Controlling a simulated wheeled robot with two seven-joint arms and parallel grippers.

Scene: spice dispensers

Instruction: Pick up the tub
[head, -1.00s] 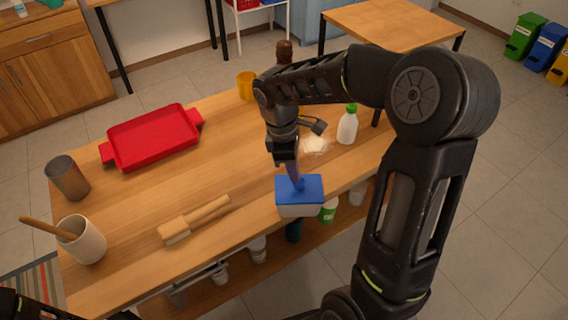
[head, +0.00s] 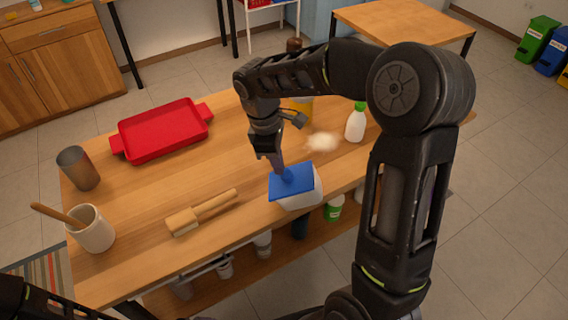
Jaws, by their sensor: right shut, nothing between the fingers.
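The tub (head: 304,198) is white with a blue lid (head: 298,178). In the head view it stands near the front edge of the wooden table, turned at an angle. My right gripper (head: 284,178) points down at the lid's left part from above. It is shut and holds nothing; its fingertips look to be at or touching the lid. Whether they press on it I cannot tell. Part of my left arm shows in the bottom left corner, but its gripper is out of view.
A wooden brush (head: 202,212) lies left of the tub. A red tray (head: 162,130), a metal cup (head: 78,168) and a white crock (head: 92,230) are farther left. A white bottle with a green cap (head: 355,124) and a pale heap (head: 322,142) are behind the tub.

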